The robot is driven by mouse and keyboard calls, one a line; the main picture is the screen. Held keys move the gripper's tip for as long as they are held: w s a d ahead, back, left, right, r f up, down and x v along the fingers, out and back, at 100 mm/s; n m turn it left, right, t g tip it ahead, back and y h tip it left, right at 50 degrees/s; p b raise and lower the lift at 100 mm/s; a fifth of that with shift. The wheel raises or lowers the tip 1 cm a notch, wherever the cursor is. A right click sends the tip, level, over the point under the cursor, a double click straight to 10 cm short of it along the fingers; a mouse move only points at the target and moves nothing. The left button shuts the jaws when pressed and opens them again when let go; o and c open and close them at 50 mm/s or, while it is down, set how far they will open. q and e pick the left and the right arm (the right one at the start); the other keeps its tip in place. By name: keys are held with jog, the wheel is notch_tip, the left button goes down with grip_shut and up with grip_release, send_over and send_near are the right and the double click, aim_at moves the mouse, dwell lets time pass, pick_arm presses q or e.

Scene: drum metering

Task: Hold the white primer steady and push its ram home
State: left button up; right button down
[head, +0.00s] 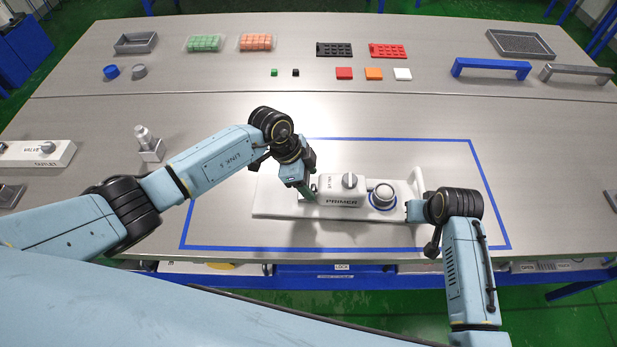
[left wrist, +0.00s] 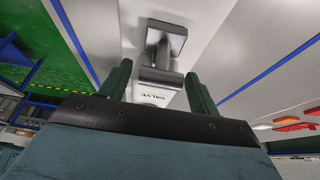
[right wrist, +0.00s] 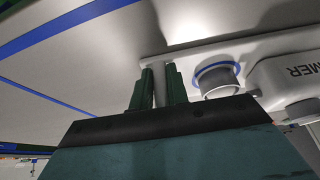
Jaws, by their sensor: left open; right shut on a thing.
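The white primer body (head: 340,192) lies on a long white base plate (head: 275,208). My left gripper (head: 308,193) is at the body's left end. In the left wrist view, its fingers (left wrist: 155,85) are apart, with the part marked VALVE (left wrist: 160,98) in line between them. My right gripper (head: 408,210) is shut at the plate's right end, right of the ram.
A blue outline (head: 340,139) frames the primer on the metal table. Left stand a small metal fitting (head: 150,145) and another white unit (head: 38,153). Trays, coloured blocks and a blue bar handle (head: 490,66) sit far back. The table behind the primer is clear.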

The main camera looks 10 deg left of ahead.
pick_arm(q)
jog(key=shift+a, duration=0.1)
pick_arm(e)
jog(key=shift+d, duration=0.1)
pick_arm(q)
jog(key=v, duration=1.2)
pick_arm(e)
jog(key=c, duration=1.3)
grip_release()
